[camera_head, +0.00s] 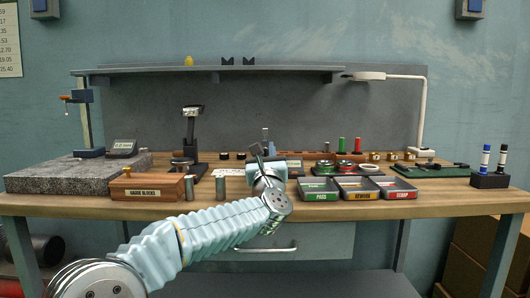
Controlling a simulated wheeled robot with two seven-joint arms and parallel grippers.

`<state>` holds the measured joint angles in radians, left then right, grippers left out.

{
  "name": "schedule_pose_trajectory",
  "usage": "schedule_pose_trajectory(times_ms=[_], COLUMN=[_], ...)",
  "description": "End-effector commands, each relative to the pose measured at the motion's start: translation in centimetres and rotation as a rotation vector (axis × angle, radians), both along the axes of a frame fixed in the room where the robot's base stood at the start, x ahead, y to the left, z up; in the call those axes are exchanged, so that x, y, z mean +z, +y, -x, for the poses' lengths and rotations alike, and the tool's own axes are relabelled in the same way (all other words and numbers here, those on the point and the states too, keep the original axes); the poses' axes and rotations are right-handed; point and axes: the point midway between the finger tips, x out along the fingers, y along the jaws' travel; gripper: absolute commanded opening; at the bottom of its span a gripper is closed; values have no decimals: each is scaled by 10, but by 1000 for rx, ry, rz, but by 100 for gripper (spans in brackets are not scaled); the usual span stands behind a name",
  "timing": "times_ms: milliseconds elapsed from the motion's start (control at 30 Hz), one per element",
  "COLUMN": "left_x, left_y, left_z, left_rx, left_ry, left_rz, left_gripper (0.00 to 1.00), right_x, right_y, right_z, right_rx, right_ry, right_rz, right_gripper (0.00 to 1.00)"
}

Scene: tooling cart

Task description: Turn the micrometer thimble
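My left arm reaches up from the lower left to the middle of the bench. My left gripper (259,151) is at its far end, seen from behind and small, so its finger gap cannot be made out. A small grey upright piece (265,136) shows just behind the gripper. The micrometer and its thimble cannot be picked out for certain, as the wrist and gripper cover that spot. A grey digital display (294,166) stands just right of the gripper. My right gripper is not in view.
Three trays, pass (320,196), rework (359,195) and scrap (398,194), sit right of the wrist. A wooden gauge block box (147,193) and a granite plate (62,180) are at left. A green mat (407,170) with dark tools and a marker holder (489,181) are at right.

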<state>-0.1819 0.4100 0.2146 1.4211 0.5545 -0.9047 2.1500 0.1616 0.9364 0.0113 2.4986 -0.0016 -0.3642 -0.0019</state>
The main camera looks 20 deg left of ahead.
Motion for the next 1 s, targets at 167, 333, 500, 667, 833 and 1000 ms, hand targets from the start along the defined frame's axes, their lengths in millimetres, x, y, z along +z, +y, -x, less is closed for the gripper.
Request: schedule_pose_trajectory(times_ms=[167,333,500,667,833,1000], left_x=[0,-1,-2,-3,-2,-1], left_y=[0,0,0,0,-1,-2], left_z=[0,0,1,1,1,0], left_rx=[0,0,-1,0,0,1], left_ry=[0,5,21,50,93,139], left_rz=[-1,-19,-79,-184,-330,-487], left_gripper=[0,0,0,0,0,0], right_x=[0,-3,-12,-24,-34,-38], right_y=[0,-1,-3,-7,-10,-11], right_z=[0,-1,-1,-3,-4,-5], right_rx=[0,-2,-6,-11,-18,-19], right_ry=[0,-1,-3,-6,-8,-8], right_rz=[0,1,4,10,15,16], right_gripper=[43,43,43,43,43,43])
